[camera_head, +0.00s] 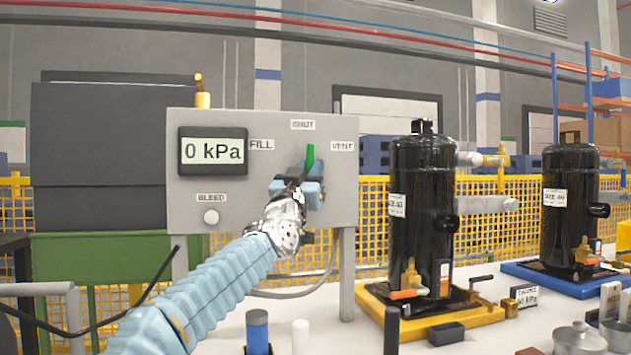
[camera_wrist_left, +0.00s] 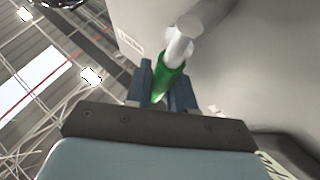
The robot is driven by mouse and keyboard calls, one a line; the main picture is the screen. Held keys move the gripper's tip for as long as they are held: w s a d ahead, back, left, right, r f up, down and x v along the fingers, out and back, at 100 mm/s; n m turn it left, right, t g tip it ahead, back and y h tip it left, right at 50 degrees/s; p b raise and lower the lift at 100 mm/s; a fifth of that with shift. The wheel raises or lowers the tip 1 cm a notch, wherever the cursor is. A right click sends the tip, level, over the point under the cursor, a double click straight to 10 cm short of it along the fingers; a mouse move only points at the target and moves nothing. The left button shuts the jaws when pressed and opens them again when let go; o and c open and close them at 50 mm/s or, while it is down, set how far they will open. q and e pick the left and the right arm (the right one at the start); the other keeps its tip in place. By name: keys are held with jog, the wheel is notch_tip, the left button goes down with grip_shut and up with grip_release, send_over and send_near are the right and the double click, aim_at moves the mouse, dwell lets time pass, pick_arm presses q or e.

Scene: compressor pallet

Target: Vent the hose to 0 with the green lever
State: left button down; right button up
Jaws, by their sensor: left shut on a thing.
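The green lever (camera_head: 310,156) is on the grey control panel (camera_head: 260,205). It points up, below the SHUT label (camera_head: 303,125), with the FILL label to its left and the VENT label (camera_head: 342,146) to its right. The gauge display (camera_head: 212,150) reads 0 kPa. My left gripper (camera_head: 308,182) is at the lever, its fingers around the lower part. In the left wrist view the green lever (camera_wrist_left: 170,82) sits between the two fingers of the left gripper (camera_wrist_left: 160,90), which is shut on it. My right gripper is in neither view.
A white BLEED button (camera_head: 211,216) is at the panel's lower left. Two black compressors (camera_head: 422,205) (camera_head: 569,210) stand on pallets to the right. Small items, including a blue cylinder (camera_head: 257,330), stand on the white table in front. A yellow mesh fence runs behind.

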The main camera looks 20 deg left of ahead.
pick_arm(q)
jog(key=shift+a+f+n, duration=0.1)
jog(key=shift+f+n, duration=0.05)
jog(key=shift+n, duration=0.25)
jog(key=c, duration=1.3)
grip_release()
jog(key=shift+s, duration=0.1)
jog(key=shift+c, duration=0.2)
jog(key=shift+s, duration=0.1)
jog(key=shift+s+f+b, duration=0.25)
jog(key=shift+b, duration=0.2)
jog(key=b+v, duration=0.2)
jog(key=v, duration=0.4)
jog(key=shift+s+f, duration=0.2)
jog(key=shift+s, duration=0.05)
